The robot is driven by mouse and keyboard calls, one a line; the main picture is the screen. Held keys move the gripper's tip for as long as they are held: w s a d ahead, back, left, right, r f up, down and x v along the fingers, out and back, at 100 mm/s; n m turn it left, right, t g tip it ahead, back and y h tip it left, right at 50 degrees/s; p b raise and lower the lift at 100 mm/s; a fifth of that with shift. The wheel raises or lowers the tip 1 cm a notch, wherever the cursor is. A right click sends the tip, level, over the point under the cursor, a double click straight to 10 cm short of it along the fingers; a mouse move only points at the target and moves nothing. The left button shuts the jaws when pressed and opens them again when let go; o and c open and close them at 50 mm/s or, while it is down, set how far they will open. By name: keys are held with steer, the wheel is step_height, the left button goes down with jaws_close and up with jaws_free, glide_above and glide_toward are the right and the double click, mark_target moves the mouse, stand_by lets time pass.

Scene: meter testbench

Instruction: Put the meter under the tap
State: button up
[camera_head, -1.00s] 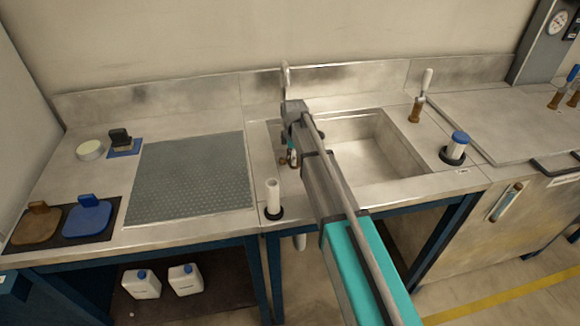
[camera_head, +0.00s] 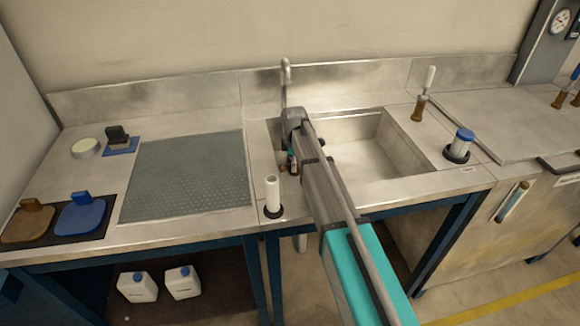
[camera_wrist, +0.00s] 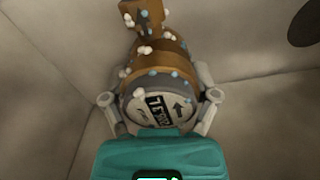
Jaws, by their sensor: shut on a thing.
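The meter (camera_wrist: 158,105) is a round-faced device with a brass-brown body, a grey dial with dark lettering and an arrow. White and blue specks dot its brass body and upper pipe end. My gripper (camera_wrist: 162,98) has its two grey fingers on either side of the meter, shut on it. In the head view my wrist hangs at the left side of the sink, and the meter is mostly hidden there by my arm. The tap (camera_head: 286,82) is a curved metal spout behind my wrist; its lower part is hidden.
The sink basin (camera_head: 385,140) lies right of my arm. A white cylinder (camera_head: 272,192) stands at the front left, near my arm.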

steer(key=shift+f, duration=0.1)
stand_by(0.3)
steer(key=o, duration=1.2)
step_height(320, 180, up, 12)
steer(key=p, duration=1.2)
stand_by(0.4)
